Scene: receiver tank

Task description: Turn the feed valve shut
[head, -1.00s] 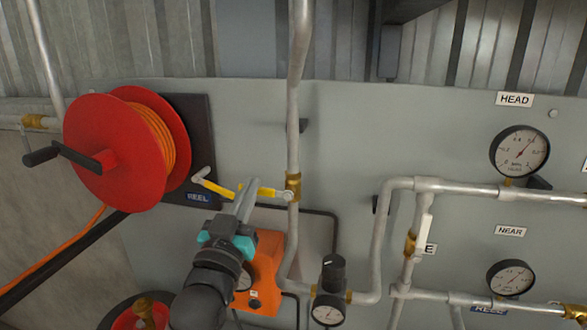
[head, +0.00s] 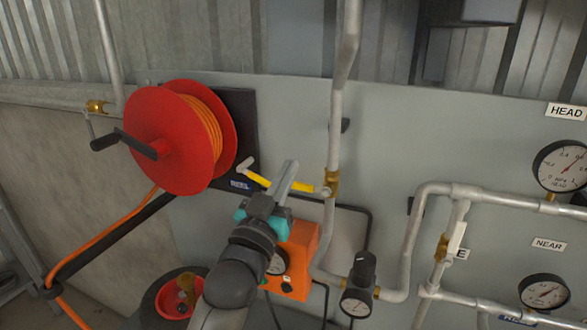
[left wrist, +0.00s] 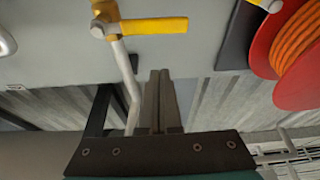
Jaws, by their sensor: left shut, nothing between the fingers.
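A brass valve (head: 331,183) sits on the vertical grey pipe, with a yellow lever handle (head: 303,187) pointing left, roughly level. In the left wrist view the valve (left wrist: 104,14) and its yellow handle (left wrist: 152,26) lie beyond the fingers. A second yellow lever (head: 257,180) with a pale pivot stands nearer the reel. No tag shows which is the feed valve. My left gripper (head: 290,166) is shut and empty. Its fingers cross in front of the gap between the levers and hide part of it. In the left wrist view the gripper (left wrist: 160,75) shows no contact with the handle.
A red hose reel (head: 180,135) with a black crank is at left. An orange box (head: 297,255) with a gauge is below the gripper. A black-topped regulator (head: 361,268) and grey pipes (head: 405,235) stand out at right.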

